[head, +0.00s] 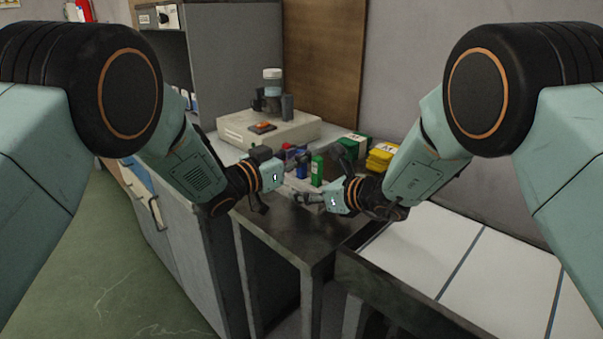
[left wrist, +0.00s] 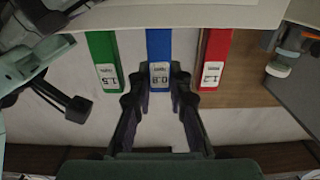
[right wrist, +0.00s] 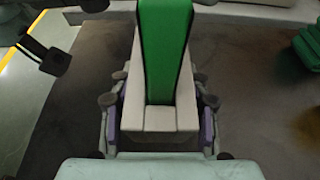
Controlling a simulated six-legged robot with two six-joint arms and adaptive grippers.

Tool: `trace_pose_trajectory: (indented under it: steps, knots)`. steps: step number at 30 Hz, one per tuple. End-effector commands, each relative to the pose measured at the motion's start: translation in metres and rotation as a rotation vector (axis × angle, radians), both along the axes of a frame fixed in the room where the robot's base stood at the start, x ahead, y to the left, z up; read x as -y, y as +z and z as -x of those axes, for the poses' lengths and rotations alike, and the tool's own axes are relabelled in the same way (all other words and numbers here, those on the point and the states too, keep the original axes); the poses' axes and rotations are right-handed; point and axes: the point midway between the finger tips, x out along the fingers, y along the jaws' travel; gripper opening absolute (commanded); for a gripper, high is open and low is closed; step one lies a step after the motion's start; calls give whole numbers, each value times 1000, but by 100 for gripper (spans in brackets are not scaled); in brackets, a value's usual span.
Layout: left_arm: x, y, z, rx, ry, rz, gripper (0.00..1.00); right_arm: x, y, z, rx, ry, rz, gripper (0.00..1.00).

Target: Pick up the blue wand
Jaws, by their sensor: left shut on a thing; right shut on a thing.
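A blue wand (left wrist: 159,42) with a white label reading 0.8 stands between a green wand (left wrist: 101,45) and a red wand (left wrist: 214,45) in the left wrist view. My left gripper (left wrist: 158,80) is shut on the blue wand at its labelled end.
A grey table (head: 300,230) carries these things. Behind stands a white box (head: 268,128) with an orange switch and a jar. Yellow boxes (head: 382,157) and a green box (head: 357,142) lie at the back right. A white-panelled surface (head: 440,255) is at the right.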

Motion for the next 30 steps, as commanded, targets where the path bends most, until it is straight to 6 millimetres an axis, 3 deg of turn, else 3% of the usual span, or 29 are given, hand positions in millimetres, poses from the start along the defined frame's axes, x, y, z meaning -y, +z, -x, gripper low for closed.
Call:
trace_pose_trajectory:
  steps: [14, 24, 30]
  knots:
    - [0, 8, 0, 4, 0, -1, 0, 0, -1, 0, -1, 0, 1, 8]
    - [0, 70, 0, 6, -1, 0, 0, 0, -1, 0, -1, 0, 1, 8]
    - [0, 95, 0, 3, 0, 0, 0, 0, -1, 0, -1, 0, 1, 8]
